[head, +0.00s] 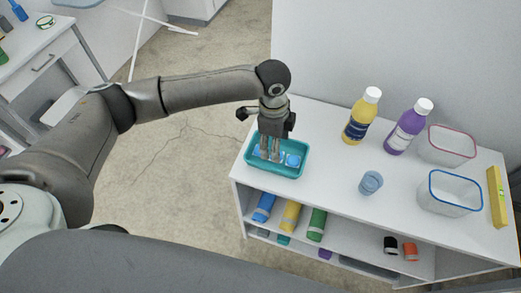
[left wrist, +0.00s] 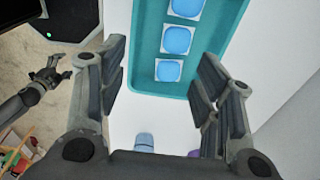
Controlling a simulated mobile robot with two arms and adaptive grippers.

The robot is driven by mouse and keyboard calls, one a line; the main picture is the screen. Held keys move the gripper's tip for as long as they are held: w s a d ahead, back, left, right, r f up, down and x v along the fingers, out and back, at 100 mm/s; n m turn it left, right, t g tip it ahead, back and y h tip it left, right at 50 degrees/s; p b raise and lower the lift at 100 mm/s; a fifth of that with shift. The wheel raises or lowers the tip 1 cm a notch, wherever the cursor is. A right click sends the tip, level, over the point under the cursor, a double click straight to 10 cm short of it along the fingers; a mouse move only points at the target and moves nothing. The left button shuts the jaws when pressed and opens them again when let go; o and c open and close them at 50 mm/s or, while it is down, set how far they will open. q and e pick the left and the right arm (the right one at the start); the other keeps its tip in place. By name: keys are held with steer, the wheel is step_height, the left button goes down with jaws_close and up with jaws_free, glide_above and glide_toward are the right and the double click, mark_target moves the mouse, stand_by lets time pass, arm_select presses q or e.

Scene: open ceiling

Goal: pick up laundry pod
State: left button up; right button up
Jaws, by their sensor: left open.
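A teal tray (head: 275,174) sits on the left end of the white shelf top. Blue laundry pods (head: 292,160) on pale squares lie in it, partly hidden by my left gripper (head: 270,156). That gripper points down over the tray, with its fingers around its middle. In the left wrist view, three pods show in a row, the nearest pod (left wrist: 168,70) at the tray's near end. The left gripper (left wrist: 163,72) is open there, with nothing between its fingers. My right gripper (left wrist: 48,76) shows small at the left of the left wrist view.
A yellow bottle (head: 361,116), a purple bottle (head: 405,130), a blue cup (head: 370,183), two clear bins (head: 449,194) and a yellow level (head: 497,196) stand right of the tray. Rolled items (head: 290,215) lie on the shelf below. The top between tray and cup is clear.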

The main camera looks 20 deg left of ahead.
arm_select(q)
steer(key=w+a+r, duration=0.2)
steer(key=w+a, duration=0.1)
steer(key=a, duration=0.1)
steer(key=shift+y, duration=0.4)
step_height(320, 180, down, 5)
steer(key=shift+s+f+p, duration=0.1)
steer(key=shift+s+p, duration=0.05)
steer(key=shift+p, duration=0.25)
steer(key=f, duration=0.1)
steer(key=f+p, duration=0.1)
steer(key=f, duration=0.2)
steer(key=shift+s+a+f+p, duration=0.1)
steer(key=shift+a+f+p, duration=0.2)
steer(key=shift+f, duration=0.45)
arm_select(e)
step_height(320, 180, up, 2)
steer(key=shift+s+r, duration=0.1)
steer(key=shift+r, duration=0.1)
arm_select(q)
steer(key=shift+c, duration=0.4)
steer(key=c, duration=0.8)
arm_select(e)
steer(key=shift+a, duration=0.15)
